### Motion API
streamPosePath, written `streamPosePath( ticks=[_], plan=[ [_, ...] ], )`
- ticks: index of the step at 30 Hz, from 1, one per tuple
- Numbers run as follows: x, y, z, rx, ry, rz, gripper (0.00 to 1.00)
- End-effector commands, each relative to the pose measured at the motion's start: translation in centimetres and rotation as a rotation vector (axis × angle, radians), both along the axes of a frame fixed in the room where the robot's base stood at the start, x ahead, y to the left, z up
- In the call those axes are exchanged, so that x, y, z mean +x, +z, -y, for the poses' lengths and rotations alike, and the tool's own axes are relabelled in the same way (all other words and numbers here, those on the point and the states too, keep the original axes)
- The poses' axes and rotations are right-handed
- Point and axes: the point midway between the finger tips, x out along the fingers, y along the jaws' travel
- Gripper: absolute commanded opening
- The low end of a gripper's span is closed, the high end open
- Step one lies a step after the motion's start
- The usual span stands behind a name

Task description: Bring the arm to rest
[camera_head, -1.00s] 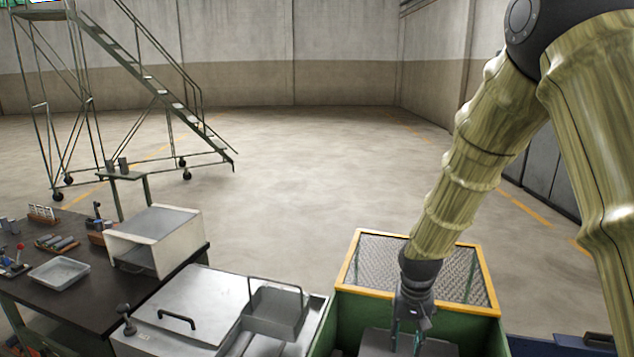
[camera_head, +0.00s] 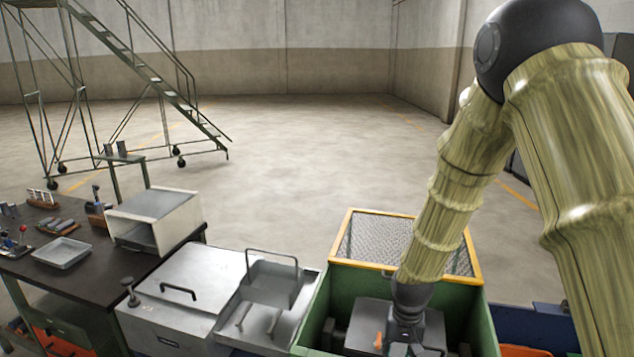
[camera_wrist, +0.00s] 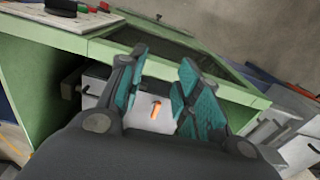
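My arm, in a pale yellow-green sleeve, hangs down from the right in the head view. My gripper (camera_head: 405,345) is low over the green bin, in front of a grey box with an orange part; its fingertips are cut off by the picture's bottom edge. In the wrist view my gripper (camera_wrist: 157,95) shows its two teal-padded fingers apart, with nothing between them. Beyond the fingers is the grey box (camera_wrist: 133,108) with the orange handle (camera_wrist: 155,107). The grey box also shows in the head view (camera_head: 362,318).
The green bin (camera_head: 312,318) has a yellow-framed mesh panel (camera_head: 375,240) behind. To its left are a metal unit with a lid (camera_head: 195,285), a wire-handled tray (camera_head: 270,285) and a dark bench (camera_head: 105,265) with a white box (camera_head: 150,222). A rolling stair (camera_head: 160,85) stands behind on open floor.

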Motion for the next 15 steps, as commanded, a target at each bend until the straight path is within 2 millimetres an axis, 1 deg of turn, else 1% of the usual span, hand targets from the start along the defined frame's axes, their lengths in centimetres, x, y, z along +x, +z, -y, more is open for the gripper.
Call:
streamPosePath(
  ticks=[1, 5, 8, 9, 11, 12, 14, 15],
  plan=[
    [-0.8, -1.6, 0.1, 0.002, 0.004, -0.006, 0.34],
    [-3.0, -5.8, 0.4, 0.007, 0.017, -0.008, 0.34],
    [-5.5, -9.9, 0.6, 0.013, 0.033, -0.010, 0.34],
    [-6.7, -11.7, 0.7, 0.014, 0.040, -0.010, 0.34],
    [-8.5, -14.2, 0.9, 0.017, 0.051, -0.010, 0.34],
    [-9.8, -15.7, 1.0, 0.018, 0.058, -0.009, 0.34],
    [-11.8, -18.0, 1.2, 0.019, 0.069, -0.009, 0.34],
    [-13.1, -19.4, 1.3, 0.020, 0.076, -0.009, 0.34]
  ],
)
